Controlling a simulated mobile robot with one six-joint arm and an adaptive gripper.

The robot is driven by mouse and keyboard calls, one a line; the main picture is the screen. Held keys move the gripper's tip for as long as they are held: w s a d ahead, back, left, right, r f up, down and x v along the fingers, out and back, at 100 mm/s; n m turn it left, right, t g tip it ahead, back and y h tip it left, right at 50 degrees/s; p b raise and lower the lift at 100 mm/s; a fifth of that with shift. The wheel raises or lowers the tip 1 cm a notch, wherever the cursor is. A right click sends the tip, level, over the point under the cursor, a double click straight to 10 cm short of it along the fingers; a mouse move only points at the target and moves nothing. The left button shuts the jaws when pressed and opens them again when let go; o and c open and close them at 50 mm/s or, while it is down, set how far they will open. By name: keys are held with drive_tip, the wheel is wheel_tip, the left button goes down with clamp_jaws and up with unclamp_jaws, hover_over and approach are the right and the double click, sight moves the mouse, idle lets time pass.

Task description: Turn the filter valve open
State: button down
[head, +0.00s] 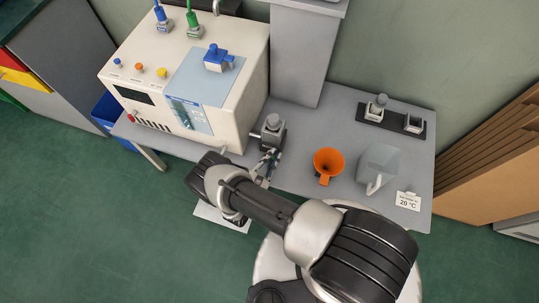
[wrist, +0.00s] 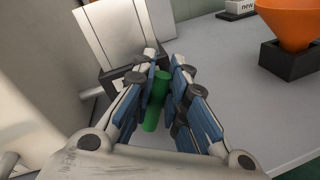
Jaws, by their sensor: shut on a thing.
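My gripper (head: 268,160) is at the front of the table, just right of the white machine. In the wrist view my gripper (wrist: 160,72) has its blue-padded fingers closed around a green bar-shaped handle (wrist: 154,112). The handle runs lengthwise between the fingers. Just beyond it stands a grey filter unit (wrist: 117,38) with a dark base. In the head view the filter unit (head: 272,126) has a round grey cap and stands against the machine's right side. My fingers hide most of the handle's joint with the unit, so I cannot tell its exact turn angle.
The white machine (head: 232,128) with a blue fitting (head: 215,60) on top fills the table's left side. An orange funnel (head: 328,160), a clear jug (head: 378,165) and a "20 °C" card (head: 408,201) stand to the right. A dark tray (head: 391,122) is behind. A grey column (head: 299,60) rises at the back.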

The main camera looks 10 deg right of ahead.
sight(277, 168)
drive_tip(key=m, duration=0.1)
drive_tip(key=d+f+m+p, duration=0.1)
drive_tip(key=m, duration=0.1)
drive_tip(key=m+y, duration=0.1)
drive_tip(key=shift+s+d+f+m, duration=0.3)
drive_tip(key=shift+s+d+m, duration=0.05)
drive_tip(key=shift+s+m, duration=0.05)
drive_tip(key=shift+s+d+f+m+y+p, duration=0.15)
drive_tip(key=shift+f+m+y+p, duration=0.4)
drive_tip(key=shift+m, duration=0.55)
drive_tip(key=shift+d+f+m+y, duration=0.1)
drive_tip(key=shift+f+m+y, duration=0.3)
drive_tip(key=shift+m, duration=0.7)
drive_tip(key=shift+f, duration=0.15)
drive_tip(key=c, duration=1.6)
unclamp_jaws()
drive_tip(key=shift+s, duration=0.1)
